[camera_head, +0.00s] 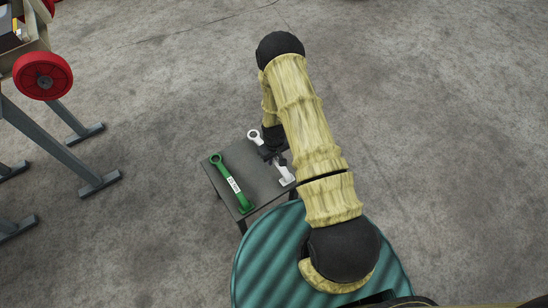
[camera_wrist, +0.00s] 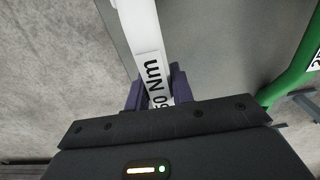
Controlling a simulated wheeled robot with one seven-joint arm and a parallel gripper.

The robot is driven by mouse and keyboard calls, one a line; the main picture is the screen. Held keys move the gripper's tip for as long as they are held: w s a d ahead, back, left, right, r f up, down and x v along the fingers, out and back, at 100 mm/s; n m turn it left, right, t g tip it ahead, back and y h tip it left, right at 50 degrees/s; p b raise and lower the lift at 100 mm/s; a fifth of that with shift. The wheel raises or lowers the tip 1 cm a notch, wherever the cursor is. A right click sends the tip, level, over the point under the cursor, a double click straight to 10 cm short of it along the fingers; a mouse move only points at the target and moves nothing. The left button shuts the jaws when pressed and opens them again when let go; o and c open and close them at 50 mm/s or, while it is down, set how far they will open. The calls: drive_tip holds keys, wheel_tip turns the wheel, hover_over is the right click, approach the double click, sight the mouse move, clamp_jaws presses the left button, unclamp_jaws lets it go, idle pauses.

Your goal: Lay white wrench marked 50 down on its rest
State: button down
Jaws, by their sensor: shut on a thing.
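The white wrench (camera_head: 287,176) is in my gripper (camera_head: 275,157) over the small grey table (camera_head: 241,158). Its ring end shows at the upper left of my gripper and its other end at the lower right. In the wrist view the white wrench (camera_wrist: 141,30) runs up from between the dark fingers of my gripper (camera_wrist: 157,92), which are shut on its handle. A label ending in "50 Nm" shows there, partly hidden by my gripper. I cannot tell whether the wrench touches the table, and no separate rest is clear.
A green wrench (camera_head: 232,184) with a white label lies on the table, left of the white one. A ribbed teal round surface (camera_head: 262,262) stands close to the table's near edge. A metal frame with a red wheel (camera_head: 43,75) is at the left. Floor beyond is clear.

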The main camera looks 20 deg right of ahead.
drive_tip(key=shift+f+b, duration=0.65)
drive_tip(key=shift+f, duration=0.55)
idle(0.3)
drive_tip(key=c, duration=0.6)
unclamp_jaws()
drive_tip(key=shift+r+p, duration=3.4)
drive_tip(key=shift+r, duration=1.1)
